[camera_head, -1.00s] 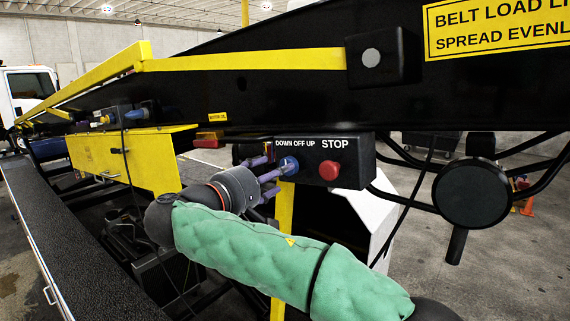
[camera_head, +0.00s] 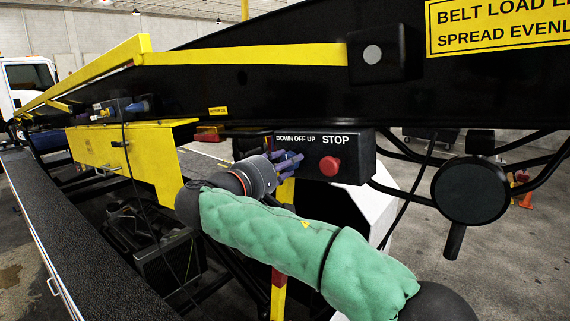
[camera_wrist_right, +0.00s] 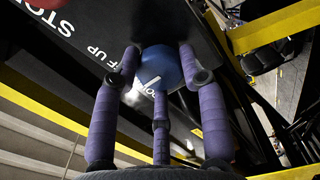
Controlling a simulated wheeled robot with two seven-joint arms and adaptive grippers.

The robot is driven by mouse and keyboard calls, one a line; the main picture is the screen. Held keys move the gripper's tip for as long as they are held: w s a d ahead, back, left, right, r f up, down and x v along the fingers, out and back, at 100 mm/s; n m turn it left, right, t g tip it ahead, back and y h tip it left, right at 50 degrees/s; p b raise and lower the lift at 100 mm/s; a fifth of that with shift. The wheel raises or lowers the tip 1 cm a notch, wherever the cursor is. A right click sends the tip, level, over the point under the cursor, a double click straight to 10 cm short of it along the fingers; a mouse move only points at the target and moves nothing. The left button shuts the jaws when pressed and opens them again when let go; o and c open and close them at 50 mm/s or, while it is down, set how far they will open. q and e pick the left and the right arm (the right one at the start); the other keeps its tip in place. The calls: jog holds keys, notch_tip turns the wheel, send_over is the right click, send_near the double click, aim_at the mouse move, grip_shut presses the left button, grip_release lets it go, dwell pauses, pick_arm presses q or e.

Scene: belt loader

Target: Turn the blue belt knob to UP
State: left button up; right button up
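The blue belt knob (camera_wrist_right: 164,66) shows in the right wrist view, framed by the purple fingers of my right gripper (camera_wrist_right: 160,62). A fingertip lies along each side of it and the third finger overlaps its lower edge; they appear shut on it. It has a white mark, but I cannot tell which label it points to. In the head view my right gripper (camera_head: 290,161) is at the control box (camera_head: 350,157), just below the DOWN OFF UP label (camera_head: 296,139), and its fingers hide the knob. My left gripper is not in view.
A red STOP button (camera_head: 329,166) sits close to the right of my fingers. A yellow post (camera_head: 285,191) stands below the box. The black conveyor side (camera_head: 250,90) runs above, and a yellow cabinet (camera_head: 125,155) is at left.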

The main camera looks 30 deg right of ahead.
jog(key=shift+f, duration=0.1)
jog(key=shift+m+b, duration=4.6)
jog(key=shift+b, duration=0.8)
jog(key=o, duration=1.1)
jog(key=shift+o, duration=0.2)
jog(key=v, duration=1.2)
jog(key=shift+w, duration=0.15)
